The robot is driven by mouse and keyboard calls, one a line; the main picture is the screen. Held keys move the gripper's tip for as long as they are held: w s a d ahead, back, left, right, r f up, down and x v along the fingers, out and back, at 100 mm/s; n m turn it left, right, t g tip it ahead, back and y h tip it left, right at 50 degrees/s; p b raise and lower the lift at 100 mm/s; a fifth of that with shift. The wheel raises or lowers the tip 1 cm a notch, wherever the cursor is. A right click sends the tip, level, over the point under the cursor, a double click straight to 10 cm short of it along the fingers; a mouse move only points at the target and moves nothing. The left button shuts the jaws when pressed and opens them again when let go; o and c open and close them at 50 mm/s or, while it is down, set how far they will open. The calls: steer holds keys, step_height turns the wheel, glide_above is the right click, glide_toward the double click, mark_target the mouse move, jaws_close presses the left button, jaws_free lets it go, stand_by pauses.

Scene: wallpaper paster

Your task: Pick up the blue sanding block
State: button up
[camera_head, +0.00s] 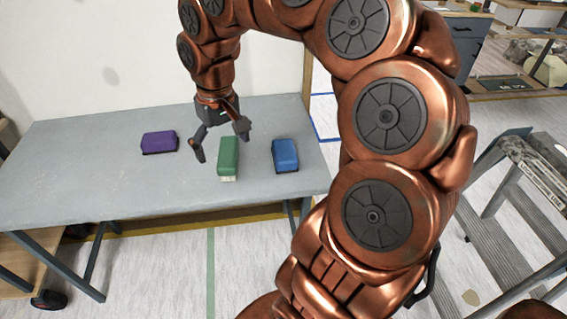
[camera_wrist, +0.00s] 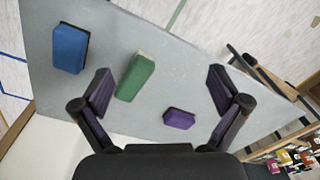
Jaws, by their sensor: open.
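The blue sanding block (camera_head: 285,155) lies on the grey table near its right end in the head view. It also shows at the upper left of the wrist view (camera_wrist: 69,48). A green block (camera_head: 228,156) lies to its left, and a purple block (camera_head: 159,142) lies farther left. In the wrist view the green block (camera_wrist: 135,77) and purple block (camera_wrist: 179,119) lie nearer the jaws. My gripper (camera_head: 220,147) is open and empty above the table, by the green block. The blue block is outside the jaws, to their left in the wrist view (camera_wrist: 160,85).
The grey table (camera_head: 80,180) has free room at its left and around the blocks. A grey stepladder (camera_head: 515,190) stands on the floor at the right. A white wall (camera_head: 90,60) rises behind the table. Shelves with small items (camera_wrist: 295,160) show at the wrist view's lower right.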

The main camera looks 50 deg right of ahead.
steer(key=w+d+f+m+b, duration=0.2)
steer(key=d+f, duration=0.1)
steer(key=d, duration=0.3)
steer(key=w+d+f+m+b, duration=0.1)
steer(key=w+d+f, duration=0.2)
steer(key=d, duration=0.3)
steer(key=m+b, duration=0.2)
steer(key=m, duration=0.1)
glide_above(284, 150)
steer(key=w, duration=0.1)
step_height(284, 150, down, 5)
steer(key=shift+w+a+f, duration=0.1)
steer(key=shift+d+f, duration=0.2)
steer(key=shift+f, duration=0.05)
step_height(284, 150, down, 2)
steer(key=shift+f, duration=0.1)
steer(key=f, duration=0.2)
steer(key=s+f, duration=0.1)
steer(key=shift+s+f+p, duration=0.1)
steer(key=shift+f+p, duration=0.25)
steer(key=shift+f, duration=0.75)
steer(key=c, duration=1.3)
